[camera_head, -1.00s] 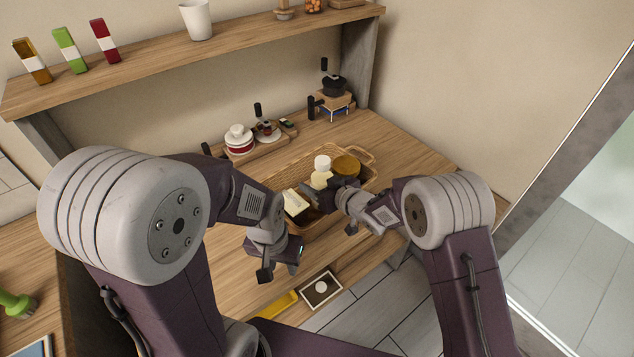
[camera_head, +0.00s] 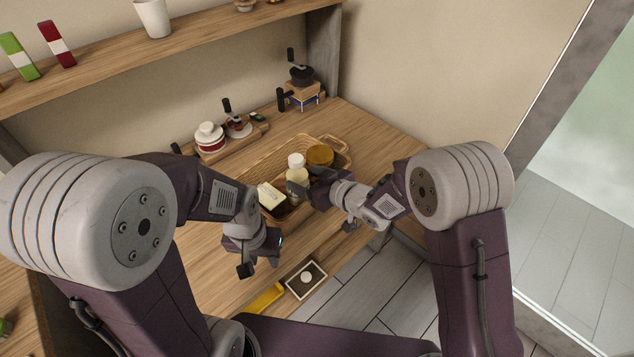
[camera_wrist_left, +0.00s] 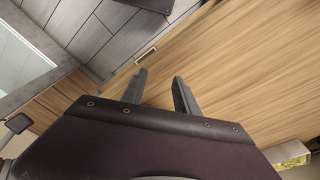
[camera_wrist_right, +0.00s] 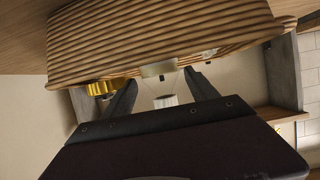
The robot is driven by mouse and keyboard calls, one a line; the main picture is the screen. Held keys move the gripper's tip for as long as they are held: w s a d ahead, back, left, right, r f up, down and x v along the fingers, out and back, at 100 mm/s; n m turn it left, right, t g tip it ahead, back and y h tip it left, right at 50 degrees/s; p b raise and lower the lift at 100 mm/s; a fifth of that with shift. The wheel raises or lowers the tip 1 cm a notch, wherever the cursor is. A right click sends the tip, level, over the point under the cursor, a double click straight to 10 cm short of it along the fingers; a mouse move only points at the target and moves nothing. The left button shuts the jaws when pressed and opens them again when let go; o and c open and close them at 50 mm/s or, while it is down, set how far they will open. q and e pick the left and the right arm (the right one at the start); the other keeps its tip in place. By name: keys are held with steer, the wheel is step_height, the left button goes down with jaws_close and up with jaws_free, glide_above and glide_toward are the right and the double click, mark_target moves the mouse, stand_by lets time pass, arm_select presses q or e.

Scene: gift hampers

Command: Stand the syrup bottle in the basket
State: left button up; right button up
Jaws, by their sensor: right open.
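The wicker basket (camera_head: 329,143) stands on the wooden counter. A pale bottle with a white cap (camera_head: 296,161), which I take for the syrup bottle, stands upright in it beside a brown round jar (camera_head: 320,156). The bottle's cap (camera_wrist_right: 165,101) shows between my right fingers in the right wrist view, with a clear neck below it. My right gripper (camera_head: 306,181) is open at the basket, close to the bottle; I cannot tell whether it touches. My left gripper (camera_wrist_left: 160,88) is open and empty over the counter, in front of the basket.
A cream block (camera_head: 271,196) is also in the basket. A board with a red-and-white jar (camera_head: 211,138) and a grinder (camera_head: 301,76) stand behind. A framed dark tray (camera_head: 306,279) and a yellow item (camera_head: 265,298) lie near the front. Counter right of the basket is clear.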

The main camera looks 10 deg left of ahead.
steer(key=v, duration=0.5)
steer(key=s+d+f+m+g+h, duration=0.1)
steer(key=d+f+m+h, duration=0.15)
steer(key=d, duration=0.45)
steer(key=s+d+f+m+h, duration=0.1)
steer(key=s+d+m+h, duration=0.1)
steer(key=d+h, duration=0.3)
steer(key=s+d+f+m+g+h, duration=0.1)
steer(key=d+f+m+h, duration=0.1)
steer(key=d, duration=0.6)
steer(key=s+d+m+g, duration=0.2)
steer(key=s, duration=0.5)
steer(key=s+d+f+m+g, duration=0.1)
steer(key=s+d+m+g, duration=0.1)
steer(key=s, duration=0.5)
steer(key=shift+s+d+f+g+h, duration=0.2)
steer(key=shift+d+f+g+h, duration=0.2)
steer(key=shift+d+g, duration=0.3)
